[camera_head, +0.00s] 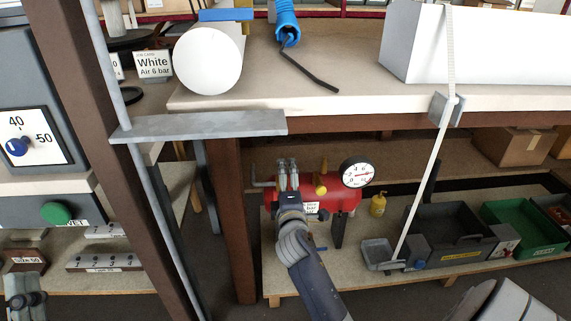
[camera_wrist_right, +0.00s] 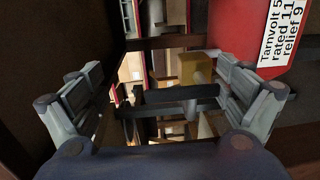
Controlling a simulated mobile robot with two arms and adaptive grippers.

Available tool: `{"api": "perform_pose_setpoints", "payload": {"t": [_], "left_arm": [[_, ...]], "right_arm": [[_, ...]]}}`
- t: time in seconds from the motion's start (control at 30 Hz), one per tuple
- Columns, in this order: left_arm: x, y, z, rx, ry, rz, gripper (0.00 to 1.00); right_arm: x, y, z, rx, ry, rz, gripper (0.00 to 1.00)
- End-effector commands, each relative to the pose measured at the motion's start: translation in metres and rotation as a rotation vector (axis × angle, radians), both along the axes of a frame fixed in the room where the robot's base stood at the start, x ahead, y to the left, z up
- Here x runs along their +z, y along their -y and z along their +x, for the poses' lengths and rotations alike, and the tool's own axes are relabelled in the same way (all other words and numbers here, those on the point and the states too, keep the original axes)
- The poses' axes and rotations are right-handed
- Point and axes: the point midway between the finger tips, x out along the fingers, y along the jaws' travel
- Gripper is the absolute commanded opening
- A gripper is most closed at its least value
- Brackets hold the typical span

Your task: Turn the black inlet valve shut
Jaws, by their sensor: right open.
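A red air tank (camera_head: 340,199) with a round gauge (camera_head: 357,174) stands on the low shelf; its red side and label also show in the wrist view (camera_wrist_right: 284,40). My right gripper (camera_head: 288,167) is at the tank's left end and hides part of it. In the wrist view my right gripper (camera_wrist_right: 168,100) is open. A black bar (camera_wrist_right: 180,93), which looks like the inlet valve's lever, lies crosswise between the fingers, with no clear contact.
The bench top (camera_head: 330,98) overhangs the shelf above the tank. A brown post (camera_head: 236,220) stands left of my right arm. A yellow bottle (camera_head: 378,204), a black crate (camera_head: 455,236) and a green crate (camera_head: 525,228) are to the right. A pale slanted rod (camera_head: 428,180) hangs before the crates.

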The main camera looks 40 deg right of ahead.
Motion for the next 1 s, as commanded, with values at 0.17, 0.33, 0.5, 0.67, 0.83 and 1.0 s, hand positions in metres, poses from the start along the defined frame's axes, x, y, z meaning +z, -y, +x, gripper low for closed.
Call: {"api": "perform_pose_setpoints", "payload": {"t": [0.17, 0.33, 0.5, 0.67, 0.83, 1.0], "left_arm": [[0.003, 0.0, 0.0, 0.0, 0.0, 0.0, 0.4], [0.003, 0.0, 0.0, 0.001, 0.0, 0.001, 0.4], [0.004, 0.0, 0.0, 0.001, 0.0, 0.001, 0.4], [0.003, 0.0, 0.0, 0.001, -0.002, 0.001, 0.4], [-0.001, 0.0, 0.004, 0.003, -0.037, 0.011, 0.4], [-0.013, 0.001, 0.012, 0.006, -0.102, 0.03, 0.4]], "right_arm": [[0.066, 0.0, 0.004, 0.011, 0.068, -0.035, 0.8], [0.079, 0.0, 0.004, 0.008, 0.064, -0.037, 0.81], [0.081, 0.001, 0.003, 0.007, 0.064, -0.035, 0.81], [0.015, 0.006, 0.009, -0.004, -0.067, -0.003, 0.8], [0.015, 0.003, 0.005, -0.003, -0.067, -0.002, 0.8], [0.014, -0.001, -0.001, -0.002, -0.067, 0.0, 0.8]]}}
